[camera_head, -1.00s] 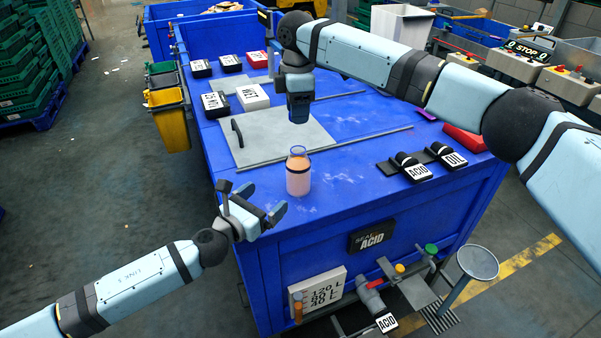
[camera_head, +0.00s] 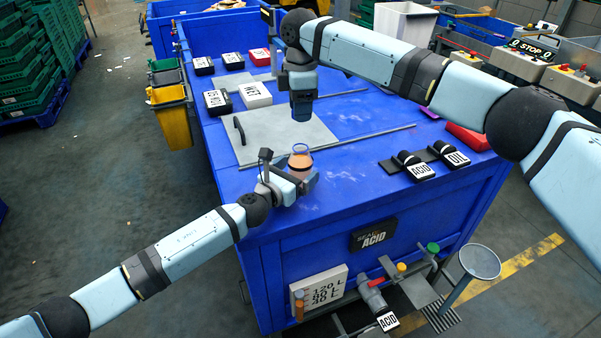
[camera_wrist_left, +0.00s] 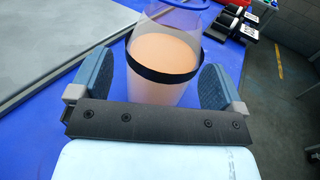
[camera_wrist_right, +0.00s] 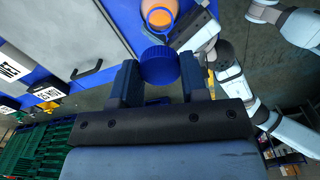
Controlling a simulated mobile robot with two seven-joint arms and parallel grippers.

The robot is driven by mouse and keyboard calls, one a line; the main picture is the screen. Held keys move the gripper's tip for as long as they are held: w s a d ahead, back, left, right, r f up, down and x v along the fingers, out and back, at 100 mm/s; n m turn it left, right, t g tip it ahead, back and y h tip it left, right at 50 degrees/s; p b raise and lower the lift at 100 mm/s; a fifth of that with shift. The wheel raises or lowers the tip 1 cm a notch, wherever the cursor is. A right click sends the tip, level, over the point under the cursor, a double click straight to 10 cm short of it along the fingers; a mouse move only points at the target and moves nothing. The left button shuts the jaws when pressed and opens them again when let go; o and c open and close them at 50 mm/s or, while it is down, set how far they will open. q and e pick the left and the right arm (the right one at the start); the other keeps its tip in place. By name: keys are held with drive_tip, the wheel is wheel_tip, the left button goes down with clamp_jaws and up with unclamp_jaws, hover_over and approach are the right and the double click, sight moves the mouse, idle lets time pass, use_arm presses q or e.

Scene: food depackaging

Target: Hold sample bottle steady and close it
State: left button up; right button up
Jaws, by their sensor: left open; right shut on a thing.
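The sample bottle (camera_head: 301,160) stands upright on the blue table, with orange liquid inside and an open blue-rimmed mouth. In the left wrist view the bottle (camera_wrist_left: 165,62) has a black band and sits between the fingers. My left gripper (camera_head: 296,184) is open around it, with a gap showing at each side. My right gripper (camera_head: 302,112) points down above the table, behind the bottle. In the right wrist view it is shut on a blue ribbed cap (camera_wrist_right: 159,66). The bottle (camera_wrist_right: 158,14) also shows beyond the cap there, apart from it.
A grey plate (camera_head: 285,138) with a black handle lies behind the bottle. Black blocks labelled ACID (camera_head: 418,170) and OIL (camera_head: 453,157) sit to the right. Labelled boxes, including WET (camera_head: 255,95), stand at the back left. The table's front edge is close to the bottle.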

sight(300, 142)
use_arm(q)
drive_tip(key=shift+w+d, duration=0.15)
drive_tip(key=shift+w, duration=0.05)
drive_tip(key=c, duration=1.4)
drive_tip(key=shift+o, duration=0.2)
use_arm(e)
drive_tip(key=shift+f, duration=2.5)
drive_tip(key=shift+f, duration=0.1)
drive_tip(key=shift+f, duration=0.8)
drive_tip(key=shift+f, duration=0.55)
